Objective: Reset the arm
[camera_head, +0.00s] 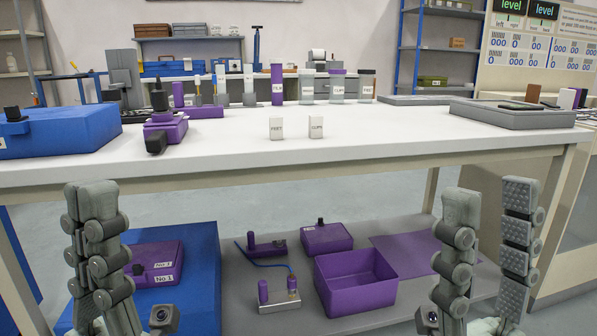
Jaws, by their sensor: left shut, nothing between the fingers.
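My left gripper (88,190) is upright at the lower left, in front of the table's front edge. Its grey fingers are together, with nothing between them. My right gripper (491,192) is upright at the lower right, also in front of the table. Its two fingers stand wide apart and the gap between them is empty. Neither gripper appears to touch the table. The lower parts of both grippers run out of the picture at the bottom.
The white table (370,135) has a clear front middle, with two small label cards (276,128). A blue case (65,131) is at its left, a grey tray (512,116) at its right. Several labelled containers line the back. A purple bin (355,280) is on the lower shelf.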

